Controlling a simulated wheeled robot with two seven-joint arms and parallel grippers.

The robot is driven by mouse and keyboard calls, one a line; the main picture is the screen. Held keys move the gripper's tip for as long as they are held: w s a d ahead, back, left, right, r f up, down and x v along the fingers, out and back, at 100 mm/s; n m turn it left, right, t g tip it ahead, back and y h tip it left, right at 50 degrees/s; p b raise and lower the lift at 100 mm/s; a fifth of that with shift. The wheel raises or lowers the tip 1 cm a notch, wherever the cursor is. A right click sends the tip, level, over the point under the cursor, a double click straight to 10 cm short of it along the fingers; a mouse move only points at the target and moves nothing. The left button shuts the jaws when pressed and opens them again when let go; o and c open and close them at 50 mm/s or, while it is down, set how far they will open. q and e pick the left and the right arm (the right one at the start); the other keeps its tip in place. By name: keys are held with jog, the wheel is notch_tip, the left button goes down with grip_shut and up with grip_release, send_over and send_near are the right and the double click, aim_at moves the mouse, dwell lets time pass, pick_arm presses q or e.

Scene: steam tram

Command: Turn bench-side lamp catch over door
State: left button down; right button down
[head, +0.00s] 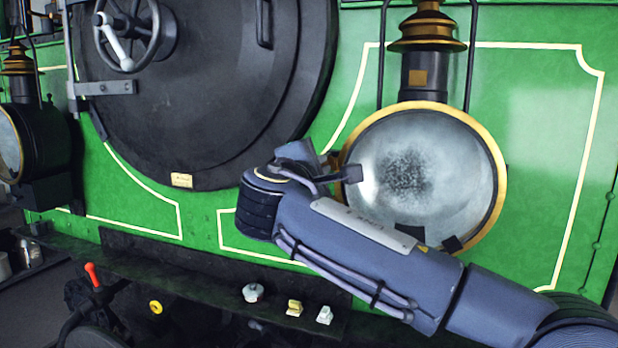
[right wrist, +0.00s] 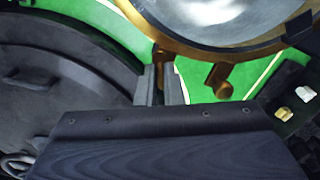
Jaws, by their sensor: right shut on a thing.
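The right-hand lamp (head: 425,75) has a round glass door (head: 430,165) with a brass rim, which appears closed. My right gripper (head: 335,168) is at the left edge of this rim. In the right wrist view its two fingers (right wrist: 160,85) are shut on a small brass piece (right wrist: 161,58) beside the rim, which looks like the lamp catch. The catch's turn angle is largely hidden by the fingers. Another brass knob-like piece (right wrist: 221,80) sticks out from the rim close by, apart from the fingers. My left gripper is not in view.
A large dark round door (head: 200,110) with a handwheel (head: 128,30) fills the left. A second lamp (head: 35,130) stands at far left. A dark ledge (head: 190,275) below bears small white and yellow items (head: 294,307). A red-handled lever (head: 93,275) rises at lower left.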

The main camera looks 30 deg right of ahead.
jog(key=m+b, duration=0.2)
jog(key=m, duration=0.1)
jog(key=shift+f, duration=0.15)
pick_arm(q)
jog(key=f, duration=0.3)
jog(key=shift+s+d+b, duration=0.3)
jog(key=shift+b, duration=0.05)
pick_arm(e)
jog(key=shift+m, duration=0.6)
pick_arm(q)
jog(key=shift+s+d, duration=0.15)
